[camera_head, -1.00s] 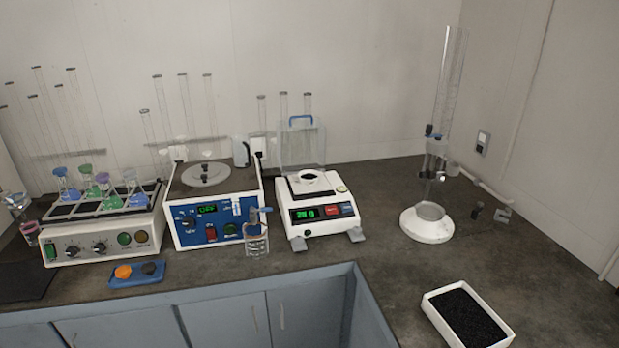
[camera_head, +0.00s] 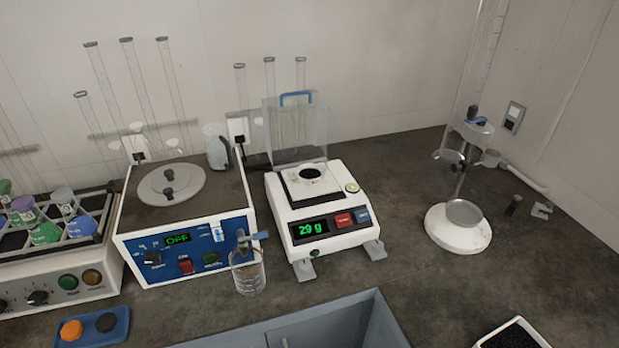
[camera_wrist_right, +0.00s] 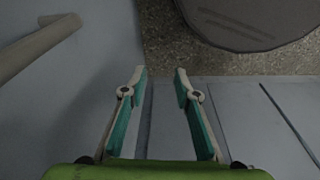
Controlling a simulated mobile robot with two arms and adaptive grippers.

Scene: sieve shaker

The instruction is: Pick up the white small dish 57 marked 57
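A small white dish (camera_head: 310,179) with dark contents sits on the pan of the balance (camera_head: 317,222), whose display reads 29 g. Its marking is too small to read. My right gripper (camera_wrist_right: 161,74) is open and empty in the right wrist view, with two teal and cream fingers apart. No dish shows between them. Grippers do not show in the head view, and my left gripper is not in view.
A clear shield with a blue handle (camera_head: 296,98) stands behind the pan. A blue-fronted device (camera_head: 184,216) and a glass beaker (camera_head: 248,275) stand left of the balance. A white-based stand (camera_head: 458,238) is at right. Bare counter (camera_head: 415,285) lies between.

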